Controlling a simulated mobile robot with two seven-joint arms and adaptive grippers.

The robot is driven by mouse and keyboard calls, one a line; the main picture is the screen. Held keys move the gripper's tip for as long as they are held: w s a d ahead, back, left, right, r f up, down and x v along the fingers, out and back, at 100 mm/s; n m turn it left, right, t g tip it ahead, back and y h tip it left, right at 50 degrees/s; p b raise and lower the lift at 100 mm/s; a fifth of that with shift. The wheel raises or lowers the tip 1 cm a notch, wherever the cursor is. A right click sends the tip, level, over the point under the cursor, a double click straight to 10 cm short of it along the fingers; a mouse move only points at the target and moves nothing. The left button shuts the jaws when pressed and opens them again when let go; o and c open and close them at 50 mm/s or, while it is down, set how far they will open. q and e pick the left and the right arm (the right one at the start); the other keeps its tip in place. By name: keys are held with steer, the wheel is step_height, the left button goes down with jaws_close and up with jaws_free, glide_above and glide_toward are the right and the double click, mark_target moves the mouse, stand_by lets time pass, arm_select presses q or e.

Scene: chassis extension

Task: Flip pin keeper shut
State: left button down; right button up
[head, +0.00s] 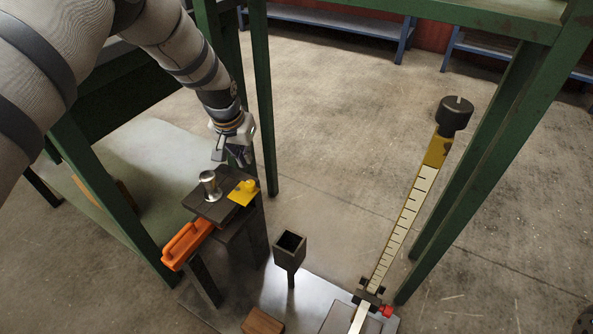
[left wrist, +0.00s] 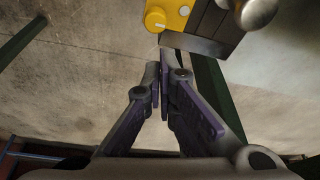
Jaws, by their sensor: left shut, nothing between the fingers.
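The yellow keeper (head: 243,193) sits on a dark block (head: 215,209) on the stand, beside an upright metal pin (head: 209,184). In the left wrist view the yellow keeper (left wrist: 167,16), with its round knob, is at the top, and the rounded metal pin head (left wrist: 257,12) is to its right. My left gripper (head: 232,156) is just beyond the block in the head view, apart from the keeper. In the left wrist view its fingers (left wrist: 160,78) are closed together and empty, pointing toward the keeper's side. My right gripper is in neither view.
An orange handle (head: 187,243) sticks out at the block's left. A dark square cup (head: 290,249) stands to the right on the metal base plate (head: 313,290). A ruled bar (head: 402,222) with a black knob rises further right. Green frame posts (head: 262,100) stand close by my left arm.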

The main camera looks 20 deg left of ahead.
mark_target(243, 189)
arm_select(q)
steer(key=w+r, duration=0.2)
steer(key=w, duration=0.1)
steer(key=shift+w+d+r, duration=0.15)
steer(key=shift+w+r, duration=0.05)
steer(key=shift+r, duration=0.15)
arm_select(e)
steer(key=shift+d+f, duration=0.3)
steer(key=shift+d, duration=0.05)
